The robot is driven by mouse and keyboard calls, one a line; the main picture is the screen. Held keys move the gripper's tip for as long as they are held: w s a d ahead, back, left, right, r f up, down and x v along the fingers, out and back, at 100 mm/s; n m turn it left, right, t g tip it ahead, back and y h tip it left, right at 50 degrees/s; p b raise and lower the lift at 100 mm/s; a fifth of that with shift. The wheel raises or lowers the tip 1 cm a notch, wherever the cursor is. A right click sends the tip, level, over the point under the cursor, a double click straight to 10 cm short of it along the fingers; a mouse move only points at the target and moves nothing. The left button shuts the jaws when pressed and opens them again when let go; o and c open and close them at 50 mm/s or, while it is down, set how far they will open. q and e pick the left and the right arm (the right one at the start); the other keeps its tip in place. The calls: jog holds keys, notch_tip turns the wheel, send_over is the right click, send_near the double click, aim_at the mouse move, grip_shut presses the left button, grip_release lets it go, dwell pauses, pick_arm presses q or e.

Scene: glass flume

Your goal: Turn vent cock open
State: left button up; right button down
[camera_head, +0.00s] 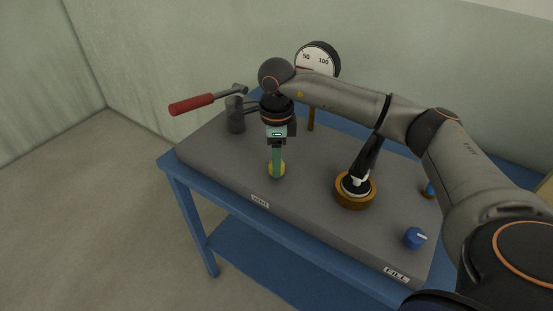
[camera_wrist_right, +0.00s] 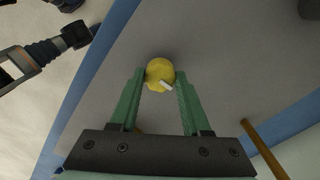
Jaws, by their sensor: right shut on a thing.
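The vent cock is a round yellow knob (camera_head: 277,171) on the grey bench top, behind the VENT label (camera_head: 260,200). My right gripper (camera_head: 277,165) points down over it, its green fingers shut on the knob. In the right wrist view the knob (camera_wrist_right: 158,70) sits between the two fingertips (camera_wrist_right: 160,75), with a short white pointer mark on it slanting down to the right. The fingers hide part of the knob in the head view. A dark arm end with an orange band, apparently my left gripper (camera_wrist_right: 75,35), shows at upper left in the wrist view; its jaws are unclear.
A blue knob (camera_head: 414,238) stands near the FILL label (camera_head: 396,274). A brass ring (camera_head: 355,194) with a black lever stands to the right. A red-handled lever (camera_head: 191,104), grey cylinder (camera_head: 235,122) and dial gauge (camera_head: 317,58) are behind. Bare bench lies around the yellow knob.

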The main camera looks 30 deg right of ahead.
jog(key=shift+c, duration=1.9)
grip_release()
notch_tip(320, 180, up, 13)
jog(key=shift+f, duration=0.15)
jog(key=shift+f, duration=0.1)
